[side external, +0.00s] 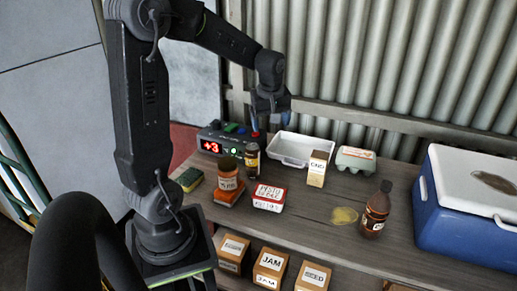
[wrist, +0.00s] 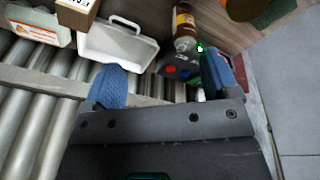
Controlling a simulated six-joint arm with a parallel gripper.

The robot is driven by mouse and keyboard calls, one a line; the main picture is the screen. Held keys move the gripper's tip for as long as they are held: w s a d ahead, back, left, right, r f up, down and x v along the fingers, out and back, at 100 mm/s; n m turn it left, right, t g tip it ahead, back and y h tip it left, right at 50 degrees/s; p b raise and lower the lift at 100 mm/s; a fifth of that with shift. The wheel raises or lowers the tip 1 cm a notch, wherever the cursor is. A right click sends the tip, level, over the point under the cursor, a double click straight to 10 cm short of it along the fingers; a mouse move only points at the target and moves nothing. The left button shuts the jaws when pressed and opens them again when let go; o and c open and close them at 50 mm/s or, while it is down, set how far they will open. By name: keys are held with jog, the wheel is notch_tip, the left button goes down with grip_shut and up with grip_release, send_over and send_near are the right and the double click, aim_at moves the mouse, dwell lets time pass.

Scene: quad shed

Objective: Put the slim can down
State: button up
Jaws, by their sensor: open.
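The slim can (side external: 251,161), dark with a pale label band, stands upright on the wooden bench beside the box with the red display. In the wrist view a slim brown can (wrist: 185,24), seemingly the same one, shows beyond my fingertips. My gripper (side external: 270,125) is open, pointing down above the back of the bench, higher than the can and apart from it. In the wrist view the two blue fingers of my gripper (wrist: 160,80) are spread wide with nothing held between them.
The display box (side external: 222,139) is close below my gripper, with a white tray (side external: 291,161) to its right.

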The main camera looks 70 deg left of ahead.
jog(key=s+d+r+m+t, duration=0.1)
jog(key=s+d+r+m, duration=0.1)
jog(key=s+d+m, duration=0.2)
jog(key=s+d+r+m+t+h, duration=0.1)
jog(key=s+d+r+m+t, duration=0.1)
jog(key=s+d+m, duration=0.2)
jog(key=s+d+r+m+t, duration=0.1)
jog(key=s+d+m, duration=0.3)
jog(key=d+m, duration=0.4)
jog(key=shift+s+d+r+m+t+h, duration=0.15)
jog(key=shift+d+r+m+t+h, duration=0.3)
jog(key=shift+d, duration=2.75)
jog(key=shift+r, duration=0.1)
